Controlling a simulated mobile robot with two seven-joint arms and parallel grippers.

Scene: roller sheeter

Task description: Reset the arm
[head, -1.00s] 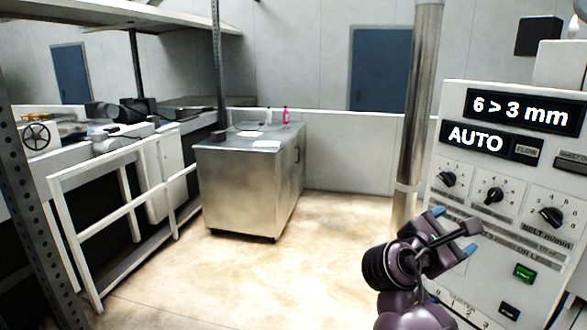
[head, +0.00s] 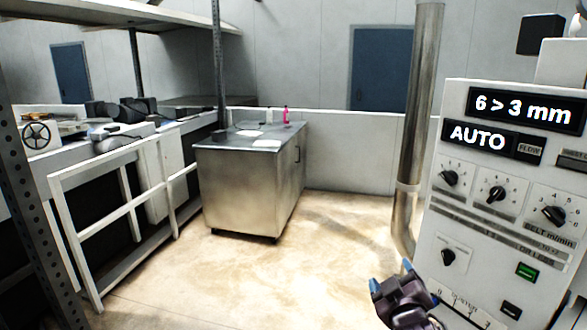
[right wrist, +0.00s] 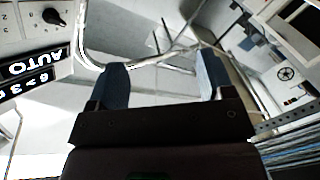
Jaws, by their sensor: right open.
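My right gripper (head: 392,277) is low in the head view, just left of the control panel (head: 470,215). Its blue-tipped fingers are spread and hold nothing. In the right wrist view the two fingers (right wrist: 160,82) stand wide apart with only the room between them. The panel's displays read "6 > 3 mm" (head: 522,108) and "AUTO" (head: 480,136). Its dials (head: 497,195) and a green button (head: 527,271) are clear of the gripper. My left gripper is not in view.
A steel cabinet (head: 245,190) with a bottle (head: 286,115) on it stands mid-room. A white rail frame (head: 125,210) is at the left. A vertical steel pipe (head: 415,110) rises left of the panel. The floor (head: 300,260) between is open.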

